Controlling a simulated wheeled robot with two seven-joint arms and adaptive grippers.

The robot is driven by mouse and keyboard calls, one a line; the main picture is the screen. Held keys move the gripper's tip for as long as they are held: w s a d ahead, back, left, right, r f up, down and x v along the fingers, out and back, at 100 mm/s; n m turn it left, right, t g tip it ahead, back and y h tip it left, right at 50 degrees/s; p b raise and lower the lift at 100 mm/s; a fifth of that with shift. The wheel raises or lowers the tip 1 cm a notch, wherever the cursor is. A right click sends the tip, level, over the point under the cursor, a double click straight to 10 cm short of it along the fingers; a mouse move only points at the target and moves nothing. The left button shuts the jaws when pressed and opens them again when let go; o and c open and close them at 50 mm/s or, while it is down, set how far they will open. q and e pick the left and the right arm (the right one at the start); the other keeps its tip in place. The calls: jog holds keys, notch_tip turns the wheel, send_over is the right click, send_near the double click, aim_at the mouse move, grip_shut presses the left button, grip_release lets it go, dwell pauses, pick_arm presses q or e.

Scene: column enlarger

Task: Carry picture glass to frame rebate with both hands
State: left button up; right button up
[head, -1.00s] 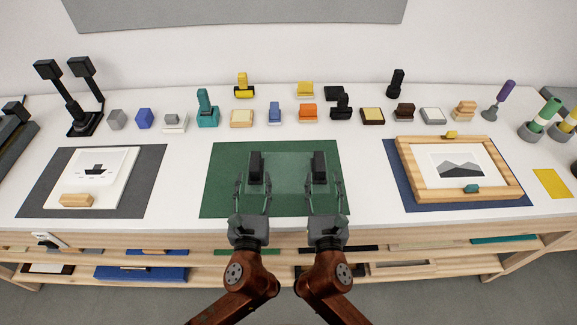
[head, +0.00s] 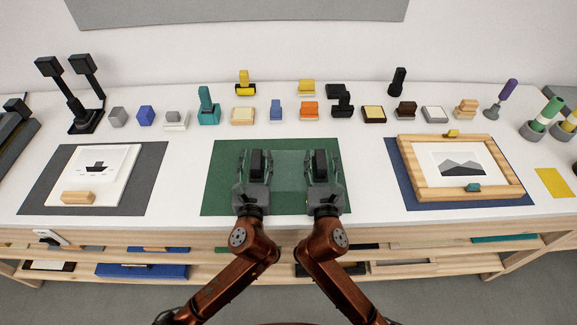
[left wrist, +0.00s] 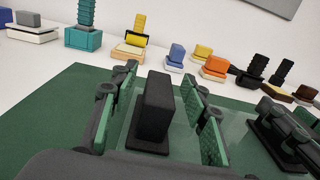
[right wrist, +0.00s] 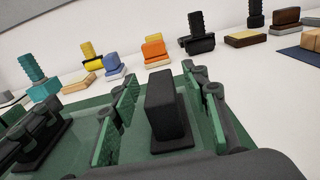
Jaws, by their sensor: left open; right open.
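The picture glass (head: 289,172) is a clear pane on the green mat (head: 222,160), with a black block handle at each end. My left gripper (head: 257,165) is open, its fingers on either side of the left black handle (left wrist: 155,110). My right gripper (head: 321,165) is open, its fingers on either side of the right black handle (right wrist: 166,106). In both wrist views the handles stand between the green finger pads with gaps showing. The wooden frame (head: 408,178) lies on a blue mat at the right, with a mountain picture (head: 459,164) inside it.
A yellow block (head: 452,133) and a teal block (head: 472,187) sit on the frame's far and near rails. A grey mat (head: 58,178) with a ship picture lies at the left. Several small blocks and tools line the back. White tabletop between the mats is clear.

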pick_arm(q)
jog(key=shift+c, duration=0.4)
pick_arm(e)
jog(key=shift+c, duration=0.4)
pick_arm(q)
grip_shut()
pick_arm(e)
grip_shut()
